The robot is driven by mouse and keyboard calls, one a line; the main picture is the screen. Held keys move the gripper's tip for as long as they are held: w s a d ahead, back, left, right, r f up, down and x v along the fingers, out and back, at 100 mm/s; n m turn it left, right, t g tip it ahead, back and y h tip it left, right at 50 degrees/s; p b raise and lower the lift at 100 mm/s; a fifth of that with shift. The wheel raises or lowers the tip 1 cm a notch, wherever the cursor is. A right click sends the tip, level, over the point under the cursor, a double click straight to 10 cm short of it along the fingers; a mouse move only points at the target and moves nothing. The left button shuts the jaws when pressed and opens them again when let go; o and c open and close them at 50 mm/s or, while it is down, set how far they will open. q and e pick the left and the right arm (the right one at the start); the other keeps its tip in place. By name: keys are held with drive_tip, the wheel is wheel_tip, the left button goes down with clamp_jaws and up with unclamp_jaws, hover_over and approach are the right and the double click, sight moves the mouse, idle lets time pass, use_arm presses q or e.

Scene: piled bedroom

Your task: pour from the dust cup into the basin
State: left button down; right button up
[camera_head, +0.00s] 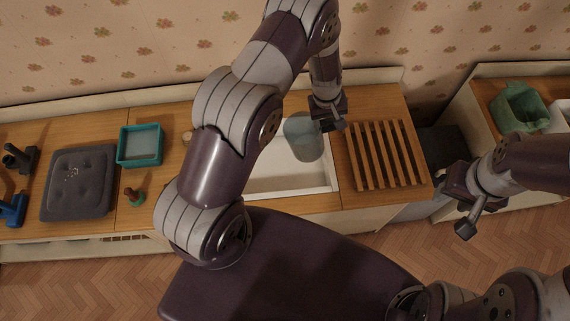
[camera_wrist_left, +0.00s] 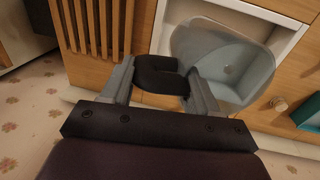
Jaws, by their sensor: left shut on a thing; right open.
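The dust cup (camera_head: 306,140) is a clear bluish cup with a dark handle. My left gripper (camera_head: 328,122) is shut on that handle, at the cup's upper right side; the handle sits between the fingers in the left wrist view (camera_wrist_left: 160,76). The cup (camera_wrist_left: 232,70) hangs over the right part of the basin (camera_head: 285,182), a white rectangular sink set in the wooden counter. I cannot tell its exact tilt or whether it holds anything. My arm hides the basin's left part. My right gripper (camera_head: 462,205) is open and empty, away to the right, in front of the counter.
A slatted wooden rack (camera_head: 383,155) lies right of the basin. A green bag (camera_head: 520,107) stands on the far right counter.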

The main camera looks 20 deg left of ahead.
use_arm(q)
drive_tip(key=shift+w+d+f+g+y, duration=0.1)
drive_tip(key=shift+f+g+y, duration=0.2)
drive_tip(key=shift+f+y, duration=0.3)
drive_tip(key=shift+w+d+f+g+y, duration=0.1)
drive_tip(key=shift+f+g+y, duration=0.25)
drive_tip(key=shift+f, duration=0.3)
drive_tip(key=shift+s+r, duration=0.1)
drive_tip(key=shift+r, duration=1.45)
